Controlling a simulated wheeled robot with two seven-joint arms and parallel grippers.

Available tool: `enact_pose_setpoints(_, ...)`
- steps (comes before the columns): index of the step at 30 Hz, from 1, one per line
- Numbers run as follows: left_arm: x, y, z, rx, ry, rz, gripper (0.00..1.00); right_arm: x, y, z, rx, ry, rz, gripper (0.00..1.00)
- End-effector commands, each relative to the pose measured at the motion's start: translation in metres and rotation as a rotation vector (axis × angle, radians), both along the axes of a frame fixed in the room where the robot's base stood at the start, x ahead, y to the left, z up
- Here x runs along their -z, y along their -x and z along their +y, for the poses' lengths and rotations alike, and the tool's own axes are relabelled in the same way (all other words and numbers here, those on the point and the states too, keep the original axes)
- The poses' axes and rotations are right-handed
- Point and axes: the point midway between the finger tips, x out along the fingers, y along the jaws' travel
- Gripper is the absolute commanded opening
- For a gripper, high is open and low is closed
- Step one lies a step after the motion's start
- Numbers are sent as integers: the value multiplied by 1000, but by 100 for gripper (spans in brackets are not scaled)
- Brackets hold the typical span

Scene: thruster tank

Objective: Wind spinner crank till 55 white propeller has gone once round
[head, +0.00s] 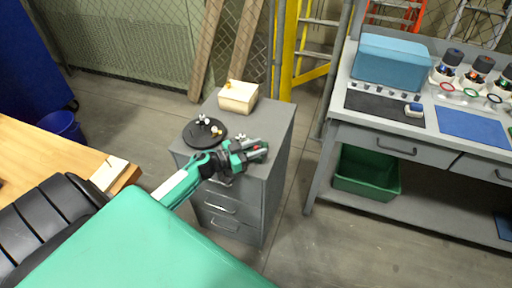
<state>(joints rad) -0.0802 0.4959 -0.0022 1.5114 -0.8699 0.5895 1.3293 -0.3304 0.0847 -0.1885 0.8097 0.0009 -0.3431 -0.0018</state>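My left gripper (257,152) reaches in over the front right of a grey drawer cabinet's top. Small red and pale bits show at its fingers; I cannot tell whether it is open or holds something. A black round tray (190,137) lies to its left, with small white, propeller-like pieces (204,121) and a small pale knob-like piece (216,130) on it. A small whitish piece (241,137) shows just behind the gripper. I cannot make out which piece is the spinner crank. My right gripper is out of view.
A cream box (238,97) stands at the back of the grey cabinet (279,123). At right, a workbench (332,112) holds a blue bin (391,64), mats and several dark-capped containers. A green crate (367,173) sits below it. Floor between cabinet and bench is clear.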

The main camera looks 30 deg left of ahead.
Motion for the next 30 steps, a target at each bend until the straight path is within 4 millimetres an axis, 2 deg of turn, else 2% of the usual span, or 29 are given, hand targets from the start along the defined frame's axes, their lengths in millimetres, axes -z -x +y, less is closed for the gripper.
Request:
enact_pose_setpoints(5,0,0,0,0,0,0,33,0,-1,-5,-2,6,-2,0)
enact_pose_setpoints(11,0,0,0,0,0,0,0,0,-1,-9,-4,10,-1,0)
enact_pose_setpoints(22,-3,0,-2,-43,2,1,0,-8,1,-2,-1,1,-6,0)
enact_pose_setpoints(30,-4,-1,-8,-212,5,3,0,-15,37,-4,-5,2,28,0)
